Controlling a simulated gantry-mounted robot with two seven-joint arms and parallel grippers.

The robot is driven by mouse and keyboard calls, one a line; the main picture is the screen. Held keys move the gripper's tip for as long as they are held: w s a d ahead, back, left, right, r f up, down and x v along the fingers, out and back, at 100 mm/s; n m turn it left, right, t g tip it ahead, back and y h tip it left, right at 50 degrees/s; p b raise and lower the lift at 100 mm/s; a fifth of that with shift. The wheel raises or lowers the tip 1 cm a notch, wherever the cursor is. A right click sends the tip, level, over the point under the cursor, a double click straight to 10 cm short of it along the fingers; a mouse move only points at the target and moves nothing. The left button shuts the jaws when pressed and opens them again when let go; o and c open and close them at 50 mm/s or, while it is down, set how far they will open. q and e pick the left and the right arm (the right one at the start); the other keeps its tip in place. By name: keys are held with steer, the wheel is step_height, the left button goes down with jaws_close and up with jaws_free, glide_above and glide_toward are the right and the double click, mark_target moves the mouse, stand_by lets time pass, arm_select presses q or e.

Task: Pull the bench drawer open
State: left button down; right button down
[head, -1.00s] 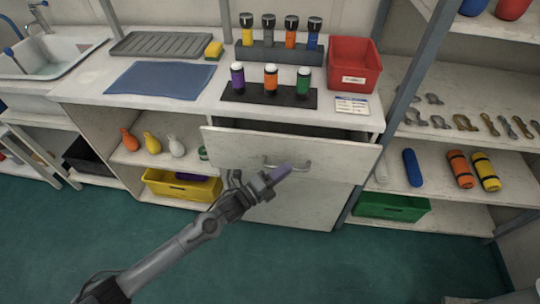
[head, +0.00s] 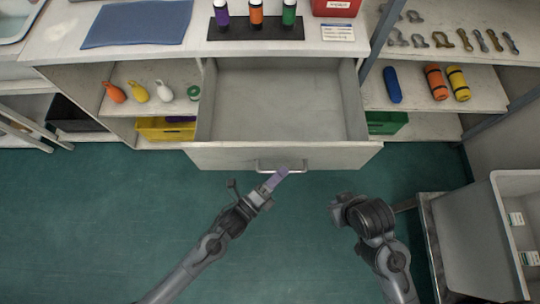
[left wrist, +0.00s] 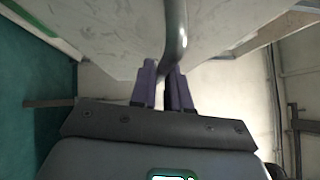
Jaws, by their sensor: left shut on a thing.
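The bench drawer (head: 284,112) is pulled well out from under the bench top in the head view, and its inside looks empty. Its pale front panel (head: 225,158) carries a grey bar handle (head: 297,171). My left gripper (head: 277,178), with purple fingers, is shut on the handle. In the left wrist view the curved handle (left wrist: 177,40) runs down to between the two purple fingers (left wrist: 163,88). My right gripper (head: 345,207) is apart from the drawer, at its lower right, and its fingers cannot be made out.
The bench top (head: 185,52) holds a blue mat (head: 138,24) and a black rack (head: 255,33) of bottles. Shelves flank the drawer, with a yellow bin (head: 160,133) left and a green bin (head: 386,122) right. A grey cart (head: 470,235) stands at lower right. Green floor is clear at lower left.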

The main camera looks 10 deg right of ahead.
arm_select(q)
steer(key=shift+s+r, duration=0.1)
steer(key=c, duration=1.2)
jaws_free()
steer(key=shift+o, duration=0.2)
steer(key=p+v, duration=0.2)
steer(key=v, duration=0.9)
steer(key=shift+s+d, duration=0.1)
